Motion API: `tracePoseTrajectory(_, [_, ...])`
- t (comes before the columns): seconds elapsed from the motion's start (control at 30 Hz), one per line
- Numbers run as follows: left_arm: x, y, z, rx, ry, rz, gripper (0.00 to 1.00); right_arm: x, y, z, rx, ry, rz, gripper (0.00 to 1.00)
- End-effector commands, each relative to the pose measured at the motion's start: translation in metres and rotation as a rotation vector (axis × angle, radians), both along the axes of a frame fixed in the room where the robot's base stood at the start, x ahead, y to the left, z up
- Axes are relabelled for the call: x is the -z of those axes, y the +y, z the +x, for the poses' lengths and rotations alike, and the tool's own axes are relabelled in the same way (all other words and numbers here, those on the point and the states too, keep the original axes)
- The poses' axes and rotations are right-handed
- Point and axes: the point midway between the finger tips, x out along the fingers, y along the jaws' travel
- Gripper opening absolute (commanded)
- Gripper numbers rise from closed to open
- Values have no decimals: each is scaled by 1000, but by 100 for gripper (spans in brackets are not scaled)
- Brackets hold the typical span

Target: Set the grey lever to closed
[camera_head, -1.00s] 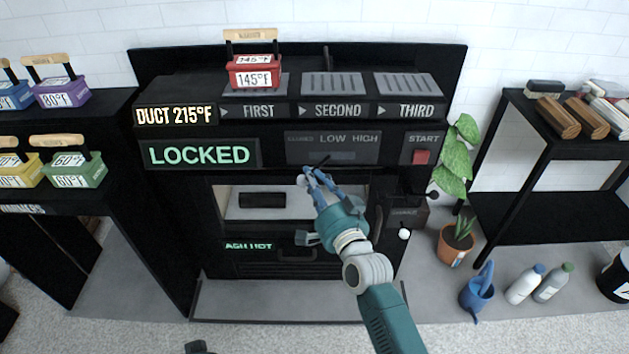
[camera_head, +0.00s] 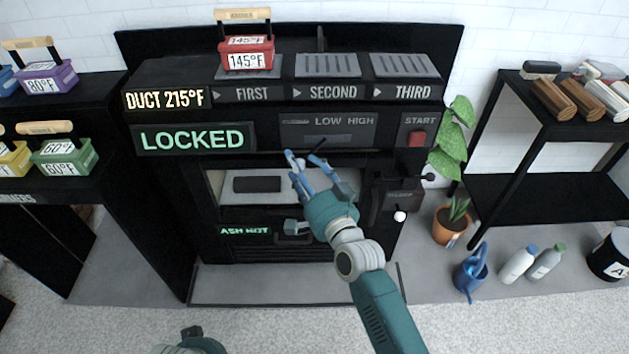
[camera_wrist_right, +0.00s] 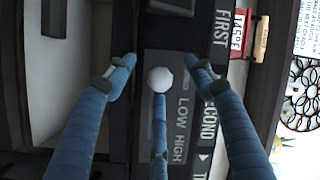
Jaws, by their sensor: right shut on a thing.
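The grey lever's pale round knob (camera_wrist_right: 160,79) shows in the right wrist view between the blue fingers of my right gripper (camera_wrist_right: 160,75), below the CLOSED/LOW/HIGH panel. In the head view the knob (camera_head: 301,164) is partly covered by the fingers. My right gripper (camera_head: 303,164) is shut on the lever knob, at the left part of the panel. The panel (camera_head: 328,131) reads LOW and HIGH clearly; its left label is faint. The lever's shaft is mostly hidden. A teal and dark part of my left arm shows at the bottom edge; its fingers are not visible.
The black oven unit reads LOCKED (camera_head: 192,138) and DUCT 215°F. A red START button (camera_head: 417,139) is at the right. A white-knobbed lever (camera_head: 400,216) stands lower right. A red 145°F box (camera_head: 246,52) sits on top.

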Motion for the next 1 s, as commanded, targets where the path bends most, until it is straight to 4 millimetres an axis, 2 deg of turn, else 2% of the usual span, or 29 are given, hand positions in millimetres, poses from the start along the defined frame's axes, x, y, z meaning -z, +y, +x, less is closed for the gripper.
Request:
tracePoseTrajectory(0.07, [0,0,0,-1,0,0,0,2,-1,-17,-9,6,1,42])
tracePoseTrajectory(0.3, [0,0,1,-1,-1,0,0,3,-27,-63,1,4,-2,42])
tracePoseTrajectory(0.5, [0,0,1,-2,-2,-1,0,2,-42,-90,5,2,-1,42])
tracePoseTrajectory(0.67, [0,0,1,-2,-2,-1,0,1,-46,-98,6,1,0,42])
tracePoseTrajectory(1.0, [0,0,1,-2,-2,-1,0,1,-47,-98,7,-1,-1,42])
